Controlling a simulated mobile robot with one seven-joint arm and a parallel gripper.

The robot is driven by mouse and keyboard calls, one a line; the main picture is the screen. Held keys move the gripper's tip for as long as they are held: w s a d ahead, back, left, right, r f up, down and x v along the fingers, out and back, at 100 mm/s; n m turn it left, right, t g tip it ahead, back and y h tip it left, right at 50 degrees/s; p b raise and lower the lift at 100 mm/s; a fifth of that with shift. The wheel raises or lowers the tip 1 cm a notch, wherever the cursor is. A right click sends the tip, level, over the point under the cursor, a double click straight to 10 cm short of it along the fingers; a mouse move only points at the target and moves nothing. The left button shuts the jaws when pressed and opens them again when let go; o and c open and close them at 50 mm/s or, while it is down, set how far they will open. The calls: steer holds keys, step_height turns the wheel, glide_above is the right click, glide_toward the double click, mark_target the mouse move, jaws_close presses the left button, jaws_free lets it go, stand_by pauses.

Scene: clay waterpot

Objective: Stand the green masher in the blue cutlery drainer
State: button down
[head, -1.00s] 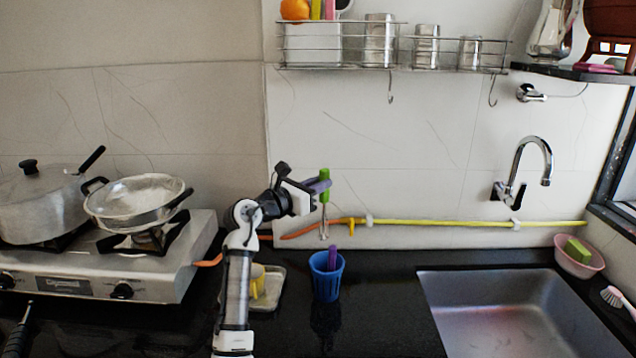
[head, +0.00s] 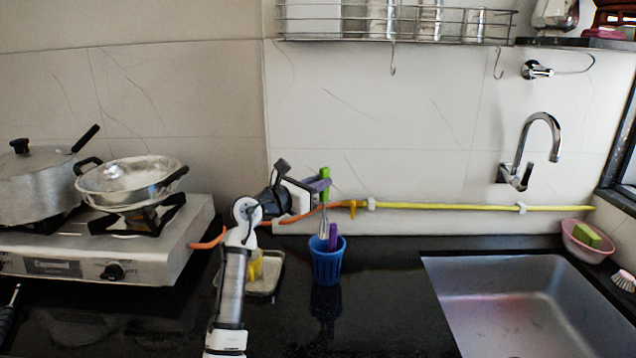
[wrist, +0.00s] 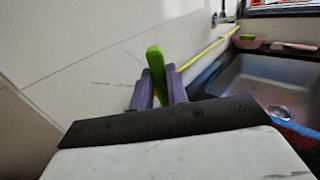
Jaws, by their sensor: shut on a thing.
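The green masher (head: 325,172) is upright in my gripper (head: 319,184), its green handle up and its metal part hanging down. In the wrist view the green handle (wrist: 155,60) stands between the two purple fingers of my gripper (wrist: 160,90), which are shut on it. The blue cutlery drainer (head: 327,266) stands on the counter directly below. The masher's lower end reaches the drainer's mouth; I cannot tell how far inside it is. A purple handle (head: 333,236) sticks up from the drainer, just right of the masher's metal part.
A tray with a yellow thing (head: 255,266) lies left of the drainer. The stove (head: 110,250) with pots is farther left. The sink (head: 520,300) is at the right, with a pink bowl (head: 585,245) behind it. A yellow hose (head: 440,207) runs along the wall. Counter right of the drainer is clear.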

steer(key=shift+f+b, duration=0.4)
steer(key=shift+f, duration=3.4)
steer(key=c, duration=1.3)
jaws_free()
steer(key=p, duration=0.7)
glide_toward(323, 208)
steer(key=shift+v, duration=2.8)
steer(key=shift+f, duration=0.15)
